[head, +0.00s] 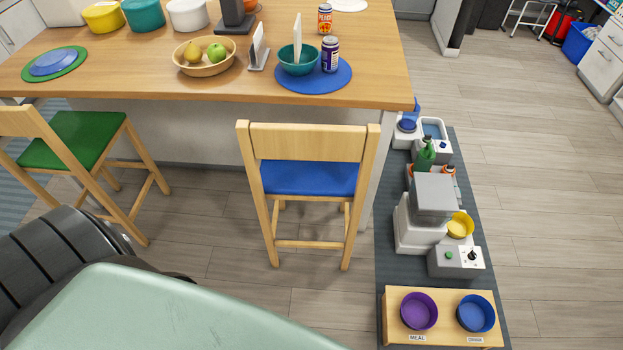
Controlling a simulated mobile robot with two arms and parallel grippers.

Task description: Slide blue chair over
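The blue chair (309,178) is a light wooden chair with a blue seat. It stands upright at the near side of the wooden table (200,80), its back facing me and its front hidden behind the backrest and under the table edge. No gripper shows in the head view. Large black and pale green parts, which look like my own body, fill the lower left. Neither gripper is seen touching the chair.
A green-seated chair (85,139) stands to the left. Right of the blue chair, a dark mat (388,270) holds grey boxes, bottles and a wooden stand (447,335) with purple and blue bowls. Floor is clear just in front of the blue chair and right of the mat.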

